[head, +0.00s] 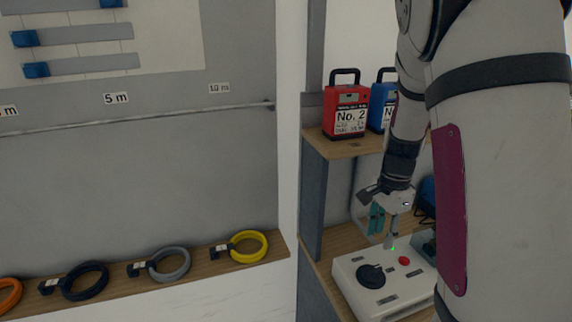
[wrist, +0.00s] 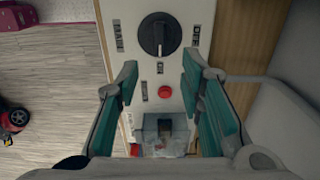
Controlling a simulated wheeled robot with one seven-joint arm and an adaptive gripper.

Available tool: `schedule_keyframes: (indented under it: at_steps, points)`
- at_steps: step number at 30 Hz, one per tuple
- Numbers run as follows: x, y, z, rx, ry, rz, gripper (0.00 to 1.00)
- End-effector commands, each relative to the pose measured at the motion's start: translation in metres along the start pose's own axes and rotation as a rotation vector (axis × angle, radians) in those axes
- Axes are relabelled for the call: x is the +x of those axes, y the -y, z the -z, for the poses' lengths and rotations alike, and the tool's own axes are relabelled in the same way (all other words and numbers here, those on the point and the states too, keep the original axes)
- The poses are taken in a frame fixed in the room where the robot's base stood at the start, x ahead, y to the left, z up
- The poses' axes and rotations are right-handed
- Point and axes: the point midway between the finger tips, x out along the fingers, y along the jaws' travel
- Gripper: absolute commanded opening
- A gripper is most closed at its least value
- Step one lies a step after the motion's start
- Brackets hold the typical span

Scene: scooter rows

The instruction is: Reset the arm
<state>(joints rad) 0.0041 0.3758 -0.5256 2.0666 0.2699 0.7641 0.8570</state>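My arm reaches down on the right of the head view, and my gripper (head: 384,222) hangs over the back of a white control box. In the wrist view my gripper (wrist: 158,80) is open, its two teal-padded fingers wide apart with nothing between them. Below it is the white control box (head: 345,275) with a black rotary knob (head: 371,276) and a red button (head: 404,261). The knob (wrist: 160,35) and the red button (wrist: 165,92) also show in the wrist view, with a grey block-like part (wrist: 165,130) nearer the camera. My arm hides part of the shelf.
A red case (head: 346,110) marked No. 2 and a partly hidden blue case (head: 382,105) stand on the upper shelf (head: 345,146). Yellow (head: 248,246), grey (head: 168,265), dark (head: 83,281) and orange (head: 8,293) rings lie on the left ledge. The wrist view shows open wooden floor (wrist: 55,65).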

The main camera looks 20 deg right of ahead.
Motion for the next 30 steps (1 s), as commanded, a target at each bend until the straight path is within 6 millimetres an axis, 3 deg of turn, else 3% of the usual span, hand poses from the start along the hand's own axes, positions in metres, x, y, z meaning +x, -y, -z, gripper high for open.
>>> schedule_keyframes:
  at_steps: [5,14,21,30]
  points:
    - [-0.011,-0.001,-0.010,-0.052,0.012,0.022,0.35]
    - [-0.085,-0.028,-0.079,-0.461,0.040,0.162,0.35]
    - [-0.136,-0.071,-0.130,-0.847,-0.024,0.270,0.35]
    - [-0.171,-0.137,-0.172,-1.299,-0.212,0.344,0.35]
